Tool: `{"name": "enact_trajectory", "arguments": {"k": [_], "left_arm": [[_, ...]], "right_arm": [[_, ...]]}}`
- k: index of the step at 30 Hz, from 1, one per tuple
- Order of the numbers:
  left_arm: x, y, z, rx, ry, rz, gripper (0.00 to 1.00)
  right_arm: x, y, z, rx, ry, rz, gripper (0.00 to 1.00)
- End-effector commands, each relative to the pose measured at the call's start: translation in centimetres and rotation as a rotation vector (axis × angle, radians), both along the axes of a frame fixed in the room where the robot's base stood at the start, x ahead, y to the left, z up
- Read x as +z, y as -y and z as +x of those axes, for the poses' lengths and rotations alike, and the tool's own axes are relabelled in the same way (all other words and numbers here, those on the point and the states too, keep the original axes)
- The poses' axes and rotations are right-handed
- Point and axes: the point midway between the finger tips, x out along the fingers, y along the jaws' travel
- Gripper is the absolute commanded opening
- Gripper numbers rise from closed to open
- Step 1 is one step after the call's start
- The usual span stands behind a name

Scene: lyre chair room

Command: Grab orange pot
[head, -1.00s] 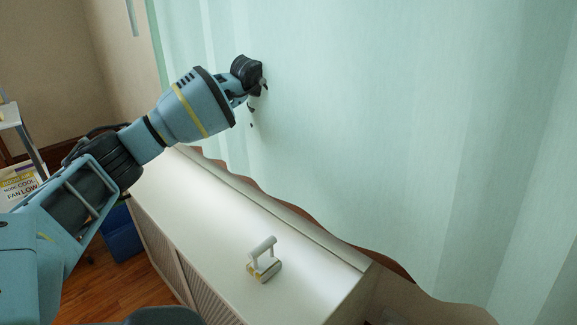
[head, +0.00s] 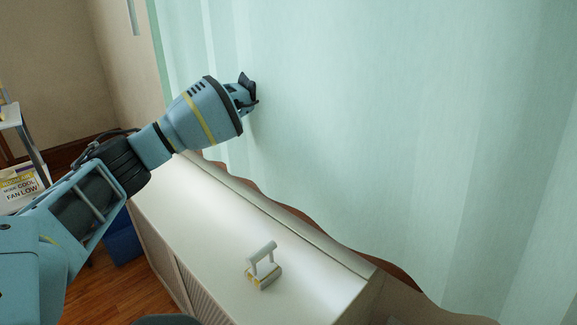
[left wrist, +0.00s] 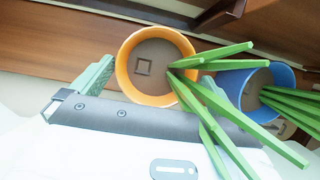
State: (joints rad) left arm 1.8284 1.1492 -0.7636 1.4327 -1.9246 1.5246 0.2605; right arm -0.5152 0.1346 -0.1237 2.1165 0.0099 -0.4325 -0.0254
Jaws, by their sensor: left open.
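The orange pot (left wrist: 155,101) shows in the left wrist view, seen from above its open top, with a brown inside and long green leaves at its right side. My left gripper (head: 247,90) is open, in front of the curtain in the head view. In the left wrist view one pale green finger (left wrist: 95,75) is beside the pot's left edge. The other finger is largely hidden by the pot and leaves. I cannot tell whether either finger touches the pot. No pot shows in the head view. My right gripper is not in view.
A blue pot (left wrist: 230,82) with green leaves stands close to the right of the orange one. A pale green curtain (head: 400,130) hangs behind a long white cabinet (head: 210,230). A white-handled object (head: 262,268) sits on the cabinet, whose top is otherwise mostly clear.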

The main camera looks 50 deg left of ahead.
Motion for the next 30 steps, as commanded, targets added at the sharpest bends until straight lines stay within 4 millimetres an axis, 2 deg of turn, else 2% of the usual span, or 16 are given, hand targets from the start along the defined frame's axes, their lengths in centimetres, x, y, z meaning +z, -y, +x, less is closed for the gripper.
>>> {"name": "enact_trajectory", "arguments": {"k": [1, 7, 16, 27, 28, 30], "left_arm": [[-1.0, -0.1, 0.4, 0.001, -0.004, -0.001, 1.0], [-3.6, -0.5, 1.5, 0.0, -0.004, 0.0, 1.0], [-3.8, -0.6, 1.7, -0.001, 0.0, 0.001, 0.99], [-3.8, -0.6, 1.7, -0.001, -0.001, 0.001, 0.5], [-3.8, -0.6, 1.7, -0.001, -0.001, 0.001, 0.47], [-3.7, -0.6, 1.7, 0.0, 0.001, 0.001, 0.47]], "right_arm": [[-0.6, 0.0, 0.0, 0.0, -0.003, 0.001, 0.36], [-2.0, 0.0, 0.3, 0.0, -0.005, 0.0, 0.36], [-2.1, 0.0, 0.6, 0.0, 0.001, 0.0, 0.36], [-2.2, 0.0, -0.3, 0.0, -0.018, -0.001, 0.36], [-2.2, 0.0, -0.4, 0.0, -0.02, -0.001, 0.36], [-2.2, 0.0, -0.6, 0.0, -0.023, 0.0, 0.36]]}}
